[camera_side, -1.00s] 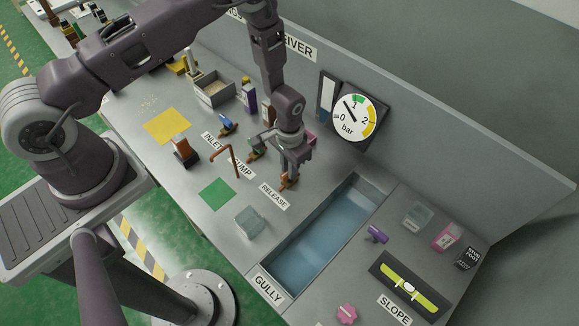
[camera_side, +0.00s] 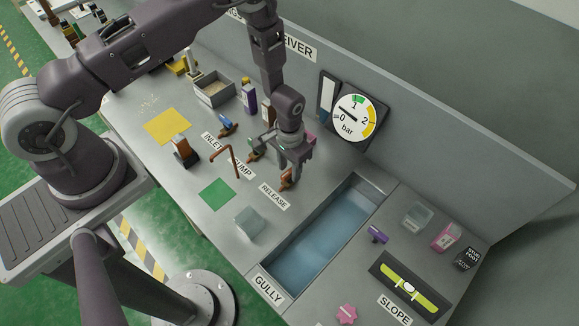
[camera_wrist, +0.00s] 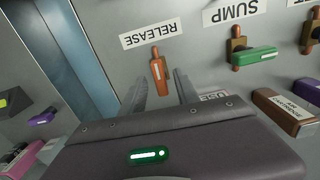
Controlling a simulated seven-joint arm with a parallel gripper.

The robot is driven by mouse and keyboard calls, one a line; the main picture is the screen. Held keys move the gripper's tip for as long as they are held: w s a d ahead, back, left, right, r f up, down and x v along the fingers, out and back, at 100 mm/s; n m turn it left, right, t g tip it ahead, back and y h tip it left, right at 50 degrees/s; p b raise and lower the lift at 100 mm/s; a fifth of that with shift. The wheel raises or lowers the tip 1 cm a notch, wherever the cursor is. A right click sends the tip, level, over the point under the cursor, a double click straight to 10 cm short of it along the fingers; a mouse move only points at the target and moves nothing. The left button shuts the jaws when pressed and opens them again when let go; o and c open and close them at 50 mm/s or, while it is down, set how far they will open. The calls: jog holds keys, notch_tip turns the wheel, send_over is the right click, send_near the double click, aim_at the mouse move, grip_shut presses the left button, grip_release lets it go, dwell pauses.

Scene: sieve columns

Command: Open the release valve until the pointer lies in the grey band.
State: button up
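The release valve's orange handle (camera_side: 287,180) stands beside the RELEASE label in the side view, partly behind my fingers. In the wrist view the handle (camera_wrist: 158,72) points roughly away from the label, toward my gripper. My gripper (camera_wrist: 161,82) is open, with one finger on each side of the handle and a visible gap on both sides. In the side view my gripper (camera_side: 292,172) is low over the valve. The round gauge (camera_side: 355,119) has its black pointer just above the 0, in the lower part of the scale. A small grey band seems to lie near the 0.
The green-handled sump valve (camera_wrist: 254,56) stands close beside the release valve. A blue-handled inlet valve (camera_side: 227,127) is farther left. A bent copper pipe (camera_side: 228,152) rises near the sump label. The water-filled gully (camera_side: 283,292) lies to the right.

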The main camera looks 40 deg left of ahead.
notch_tip(320, 180, up, 7)
jog(key=shift+r, duration=0.1)
dwell(0.3)
notch_tip(320, 180, up, 13)
jog(key=w+t, duration=0.1)
notch_tip(320, 180, up, 13)
jog(key=t, duration=0.2)
send_over(289, 171)
jog(key=s+a, duration=0.2)
jog(key=s, duration=0.1)
jog(key=s+a+r+t, duration=0.1)
jog(key=s+r, duration=0.4)
jog(key=s, duration=0.4)
jog(key=s+a+r+t, duration=0.1)
jog(key=s+a+r, duration=0.1)
jog(key=s+r, duration=0.4)
jog(key=s, duration=0.4)
jog(key=shift+s+a+t, duration=0.15)
jog(key=shift+t, duration=0.15)
